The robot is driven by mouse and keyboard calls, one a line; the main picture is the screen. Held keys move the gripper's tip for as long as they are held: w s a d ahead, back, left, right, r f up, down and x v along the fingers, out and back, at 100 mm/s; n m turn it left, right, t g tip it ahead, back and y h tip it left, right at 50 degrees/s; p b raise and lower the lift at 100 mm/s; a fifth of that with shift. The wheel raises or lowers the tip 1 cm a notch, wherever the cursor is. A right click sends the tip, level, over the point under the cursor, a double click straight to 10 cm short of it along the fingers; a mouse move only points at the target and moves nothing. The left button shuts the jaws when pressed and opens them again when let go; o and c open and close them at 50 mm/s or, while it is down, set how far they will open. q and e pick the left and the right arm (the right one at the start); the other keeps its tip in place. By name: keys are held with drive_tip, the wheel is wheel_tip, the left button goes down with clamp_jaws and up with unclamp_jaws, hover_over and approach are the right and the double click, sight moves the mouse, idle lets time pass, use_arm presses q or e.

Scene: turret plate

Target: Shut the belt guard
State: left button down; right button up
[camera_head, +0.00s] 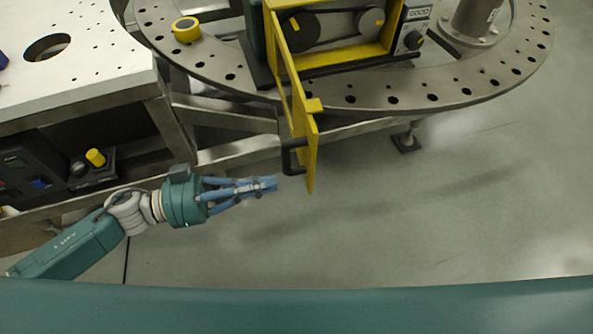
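The yellow belt guard (296,105) is a hinged door that stands open, swung out toward me from the yellow housing (342,53). Its black handle (290,157) is near the free end of the door, on its left face. Inside the housing a dark belt and pulleys (335,25) show uncovered. My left gripper (275,184) points right, just left of the door's free end and a little below the handle, with a small gap between them. Its blue fingers lie close together, and I see nothing between them. My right gripper is not in view.
The round turret plate (215,77) with holes carries the housing, a yellow-topped knob (186,30) and a grey cylinder (474,20). A white perforated table (90,60) stands at the left, above a control panel (40,170). The floor (430,220) right of the door is clear.

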use_arm(q)
drive_tip(key=p+x, duration=0.2)
drive_tip(key=x, duration=0.4)
drive_tip(key=shift+d, duration=0.3)
drive_tip(key=shift+w, duration=0.2)
